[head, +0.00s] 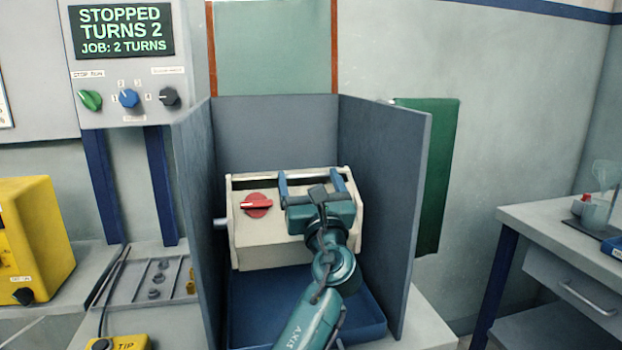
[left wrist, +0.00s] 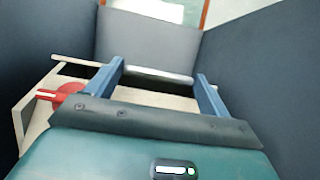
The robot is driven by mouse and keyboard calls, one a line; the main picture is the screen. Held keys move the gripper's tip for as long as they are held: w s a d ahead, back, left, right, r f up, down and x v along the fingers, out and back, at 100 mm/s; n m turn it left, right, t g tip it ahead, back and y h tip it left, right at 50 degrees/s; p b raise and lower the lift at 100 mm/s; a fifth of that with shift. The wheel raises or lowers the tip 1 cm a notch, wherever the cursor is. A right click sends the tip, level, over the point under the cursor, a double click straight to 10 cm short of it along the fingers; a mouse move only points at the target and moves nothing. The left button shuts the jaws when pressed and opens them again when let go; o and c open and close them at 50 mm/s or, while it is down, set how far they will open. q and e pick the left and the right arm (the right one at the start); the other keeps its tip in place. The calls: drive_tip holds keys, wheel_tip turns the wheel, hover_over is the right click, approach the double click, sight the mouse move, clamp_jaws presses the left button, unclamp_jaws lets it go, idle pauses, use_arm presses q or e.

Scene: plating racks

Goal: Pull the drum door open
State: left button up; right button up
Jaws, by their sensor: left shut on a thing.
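The cream drum (head: 270,251) sits inside a grey three-sided guard, above a blue tray. A red knob (head: 257,205) is on its door, left of my gripper; it also shows in the left wrist view (left wrist: 68,95). My left gripper (head: 315,177) reaches over the drum's right part. In the left wrist view its two blue fingers stand well apart, at the ends of a pale bar (left wrist: 158,75), which looks like the door's handle, and are shut on it. My gripper body hides much of the door, so how far it is open is unclear. My right gripper is not in view.
Grey guard panels (head: 382,215) stand close on the left, right and back. The blue tray (head: 262,310) lies below. A control panel (head: 125,65) at upper left reads "STOPPED TURNS 2". A yellow box (head: 38,240) stands left, a side table (head: 540,215) right.

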use_arm(q)
drive_tip(key=r+p, duration=0.2)
drive_tip(key=r, duration=0.1)
drive_tip(key=w+r+p, duration=0.1)
drive_tip(key=r, duration=0.1)
drive_tip(key=shift+a+p, duration=0.35)
drive_tip(key=shift+p, duration=0.05)
drive_tip(key=shift+w+r, duration=0.15)
drive_tip(key=shift+w+a+r+p, duration=0.1)
drive_tip(key=shift+w+r+p, duration=0.25)
drive_tip(key=shift+p, duration=0.45)
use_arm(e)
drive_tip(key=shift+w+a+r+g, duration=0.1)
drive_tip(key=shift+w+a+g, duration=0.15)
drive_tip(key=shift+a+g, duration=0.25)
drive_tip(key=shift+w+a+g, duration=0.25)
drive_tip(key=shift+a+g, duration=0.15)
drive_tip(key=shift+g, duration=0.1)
use_arm(q)
drive_tip(key=shift+r, duration=0.1)
drive_tip(key=o, duration=1)
drive_tip(key=shift+o, duration=0.7)
drive_tip(key=shift+s, duration=0.15)
drive_tip(key=shift+f, duration=0.2)
drive_tip(key=shift+f, duration=0.1)
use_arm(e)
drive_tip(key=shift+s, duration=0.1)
